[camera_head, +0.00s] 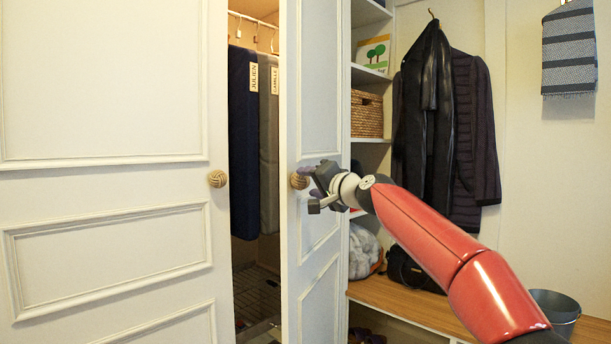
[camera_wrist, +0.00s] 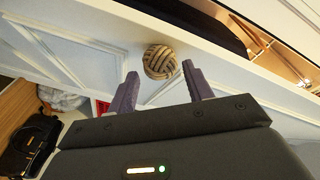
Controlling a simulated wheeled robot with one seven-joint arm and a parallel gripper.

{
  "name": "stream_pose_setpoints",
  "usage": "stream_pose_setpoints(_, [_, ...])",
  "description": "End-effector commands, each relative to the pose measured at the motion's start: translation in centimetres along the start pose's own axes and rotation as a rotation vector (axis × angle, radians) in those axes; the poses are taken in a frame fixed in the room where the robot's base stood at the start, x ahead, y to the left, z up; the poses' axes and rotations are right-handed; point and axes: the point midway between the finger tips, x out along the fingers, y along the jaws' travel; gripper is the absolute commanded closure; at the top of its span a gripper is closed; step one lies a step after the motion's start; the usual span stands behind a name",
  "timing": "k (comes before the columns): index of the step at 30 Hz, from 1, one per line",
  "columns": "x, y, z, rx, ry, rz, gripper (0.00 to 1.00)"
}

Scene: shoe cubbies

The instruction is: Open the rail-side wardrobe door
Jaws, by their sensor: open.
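The right wardrobe door (camera_head: 315,75) stands ajar, with a dark gap between it and the left wardrobe door (camera_head: 110,85). It has a round woven knob (camera_head: 298,181), which also shows in the wrist view (camera_wrist: 159,60). My gripper (camera_head: 316,176) is at this knob, on its right side in the head view. In the wrist view my gripper (camera_wrist: 160,72) is open, with the knob at and slightly beyond the fingertips, between them in the picture. I cannot tell whether a finger touches it. The left door has a matching knob (camera_head: 217,179).
Through the gap hang a navy garment bag (camera_head: 242,130) and a grey one (camera_head: 268,140) on a rail (camera_head: 255,20). To the right are a wicker basket (camera_head: 366,114), hanging coats (camera_head: 440,130), a wooden bench (camera_head: 425,302) and a bucket (camera_head: 556,308).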

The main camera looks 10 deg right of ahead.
Motion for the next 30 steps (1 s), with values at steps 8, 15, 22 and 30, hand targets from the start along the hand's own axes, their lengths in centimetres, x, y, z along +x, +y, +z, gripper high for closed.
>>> stream_pose_setpoints(8, [2.4, -0.1, -0.1, 0.000, 0.000, 0.000, 0.49])
stream_pose_setpoints(15, [2.6, 0.1, 0.0, -0.001, 0.000, 0.001, 0.49])
stream_pose_setpoints(22, [2.5, 0.1, 0.1, -0.002, 0.000, 0.001, 0.73])
stream_pose_setpoints(30, [2.5, 0.1, 0.0, -0.002, -0.001, 0.002, 0.99])
